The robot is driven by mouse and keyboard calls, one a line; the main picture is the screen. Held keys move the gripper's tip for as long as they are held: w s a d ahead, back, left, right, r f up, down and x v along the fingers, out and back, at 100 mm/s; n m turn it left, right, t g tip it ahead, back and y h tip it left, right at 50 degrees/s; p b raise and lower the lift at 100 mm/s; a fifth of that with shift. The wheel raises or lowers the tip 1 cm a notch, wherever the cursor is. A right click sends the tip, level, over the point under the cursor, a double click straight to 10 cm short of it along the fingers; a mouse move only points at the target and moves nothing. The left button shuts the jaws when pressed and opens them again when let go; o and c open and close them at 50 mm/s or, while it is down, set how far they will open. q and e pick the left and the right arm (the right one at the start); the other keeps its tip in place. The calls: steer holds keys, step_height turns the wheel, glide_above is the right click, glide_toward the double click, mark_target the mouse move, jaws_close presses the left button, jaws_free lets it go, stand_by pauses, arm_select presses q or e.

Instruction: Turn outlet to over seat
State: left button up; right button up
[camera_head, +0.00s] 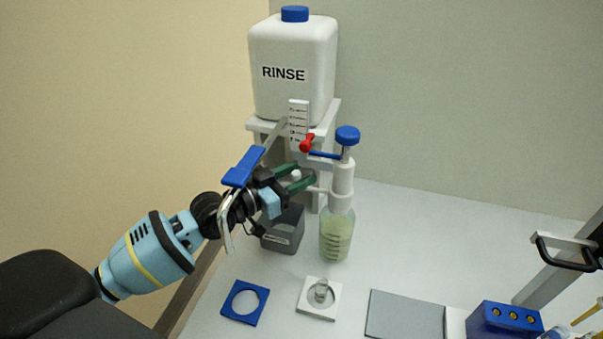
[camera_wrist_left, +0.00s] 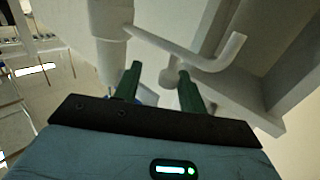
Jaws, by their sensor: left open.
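The dispenser bottle (camera_head: 335,235) of pale green liquid stands upright on the bench, with a white pump body (camera_head: 343,180) and blue knob (camera_head: 347,135). Its white outlet tube (camera_head: 313,189) points left, away from the seats; in the left wrist view the bent outlet (camera_wrist_left: 185,52) crosses above the fingers. My left gripper (camera_head: 304,174) is open at the outlet, and a small white round knob (camera_wrist_left: 168,78) shows between its green fingers. Contact cannot be told. My right gripper is not in view.
A RINSE tank (camera_head: 292,65) stands on a white stand (camera_head: 327,127) behind. A grey box (camera_head: 284,238) lies below my gripper. A blue square ring (camera_head: 245,302), a grey plate (camera_head: 405,315) and a blue rack (camera_head: 505,318) occupy the front. The bench right of the bottle is clear.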

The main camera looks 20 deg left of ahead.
arm_select(q)
steer(key=v, duration=0.6)
steer(key=shift+s+a, duration=0.15)
steer(key=shift+s, duration=0.15)
